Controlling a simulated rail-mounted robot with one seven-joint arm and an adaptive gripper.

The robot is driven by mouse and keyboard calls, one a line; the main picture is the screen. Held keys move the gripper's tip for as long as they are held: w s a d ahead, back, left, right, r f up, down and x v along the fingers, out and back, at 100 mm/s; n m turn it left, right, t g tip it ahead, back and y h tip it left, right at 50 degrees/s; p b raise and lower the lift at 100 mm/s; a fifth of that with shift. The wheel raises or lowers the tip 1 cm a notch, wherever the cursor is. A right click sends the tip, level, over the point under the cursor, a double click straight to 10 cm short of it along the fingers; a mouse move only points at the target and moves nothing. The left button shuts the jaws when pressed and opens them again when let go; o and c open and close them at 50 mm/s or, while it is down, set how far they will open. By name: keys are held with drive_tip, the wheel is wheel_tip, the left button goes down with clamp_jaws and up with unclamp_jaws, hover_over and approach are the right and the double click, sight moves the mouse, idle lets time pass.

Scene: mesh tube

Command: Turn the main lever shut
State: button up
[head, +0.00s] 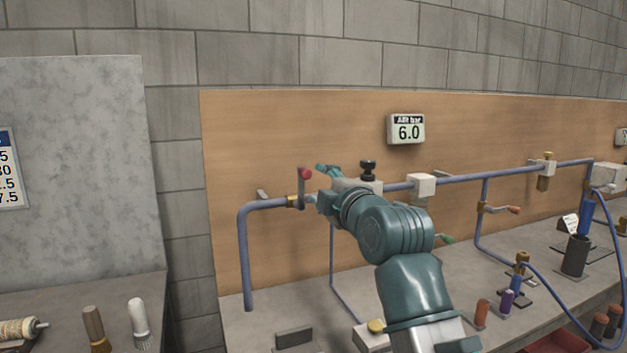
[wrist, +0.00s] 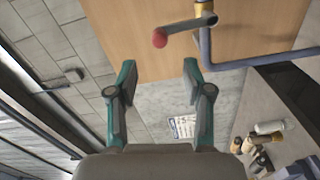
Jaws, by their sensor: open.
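The main lever (head: 301,187) is a grey arm with a red knob, standing upright from a brass valve (head: 292,201) on the blue pipe, across the pipe's horizontal run. In the wrist view the red knob (wrist: 160,39) is ahead of my gripper (wrist: 159,72), roughly centred between the fingertips but beyond them. The lever's arm runs from the knob to the upper right there. My gripper (head: 319,184) is open and empty, just right of the lever in the head view. I see no contact.
A gauge (head: 407,129) on the wooden board reads 6.0. The blue pipe (head: 460,178) runs right past a white block (head: 421,185) and a branch lever with an orange-red handle (head: 510,210). Loose tools stand on the left bench (head: 60,300). Space left of the lever is clear.

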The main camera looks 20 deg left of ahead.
drive_tip(key=shift+v, duration=1.2)
